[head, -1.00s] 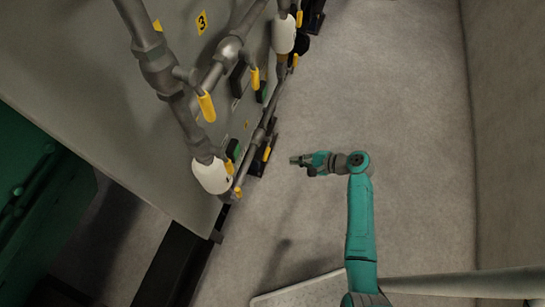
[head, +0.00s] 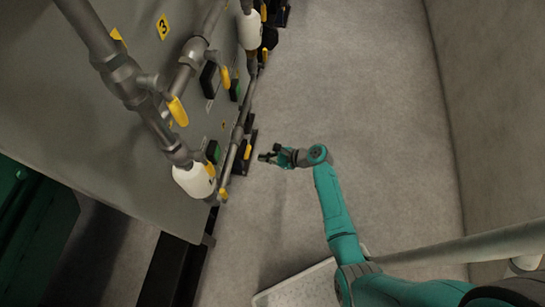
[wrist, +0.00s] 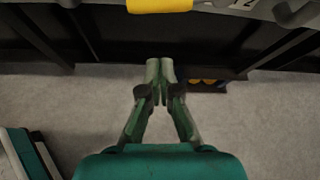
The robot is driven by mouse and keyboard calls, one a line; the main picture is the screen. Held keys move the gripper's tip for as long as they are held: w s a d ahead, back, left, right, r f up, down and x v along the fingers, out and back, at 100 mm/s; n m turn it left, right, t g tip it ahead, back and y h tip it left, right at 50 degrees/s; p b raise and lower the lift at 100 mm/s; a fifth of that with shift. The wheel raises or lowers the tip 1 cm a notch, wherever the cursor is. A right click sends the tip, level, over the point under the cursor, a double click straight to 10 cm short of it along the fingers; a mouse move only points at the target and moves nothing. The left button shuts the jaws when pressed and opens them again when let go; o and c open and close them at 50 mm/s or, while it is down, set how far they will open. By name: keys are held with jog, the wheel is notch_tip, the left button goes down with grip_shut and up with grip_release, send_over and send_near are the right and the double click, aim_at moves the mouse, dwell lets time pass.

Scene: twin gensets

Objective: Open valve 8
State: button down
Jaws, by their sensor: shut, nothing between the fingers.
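Several yellow valve handles sit on the grey pipes at the left of the head view: an upper-left one (head: 178,111), one right of it (head: 225,78), and a low one (head: 247,151) close to my gripper. No label reading 8 is legible, so I cannot tell which handle is valve 8. My gripper (head: 266,157) is shut and empty, just right of the low handle in the picture and apparently apart from it. In the wrist view my gripper (wrist: 160,68) points toward a dark frame, with a yellow handle (wrist: 160,5) cut off at the top edge.
A grey panel (head: 90,130) with a yellow label 3 (head: 163,27) stands behind the pipes. White cylinders (head: 193,181) hang on the pipework. A green machine (head: 40,235) is at lower left. Open floor (head: 350,90) lies between the pipes and the right wall (head: 495,120).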

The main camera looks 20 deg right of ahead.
aim_at(248, 147)
jog(key=shift+w+a+r, duration=0.3)
jog(key=shift+a+r, duration=0.05)
jog(key=shift+a, duration=0.2)
jog(key=shift+w+a+r, duration=0.35)
jog(key=shift+a, duration=0.2)
jog(key=shift+w+a+r, duration=0.3)
jog(key=shift+a+r, duration=0.05)
jog(key=shift+a, duration=0.2)
jog(key=shift+a+r, duration=0.15)
jog(key=shift+r, duration=0.65)
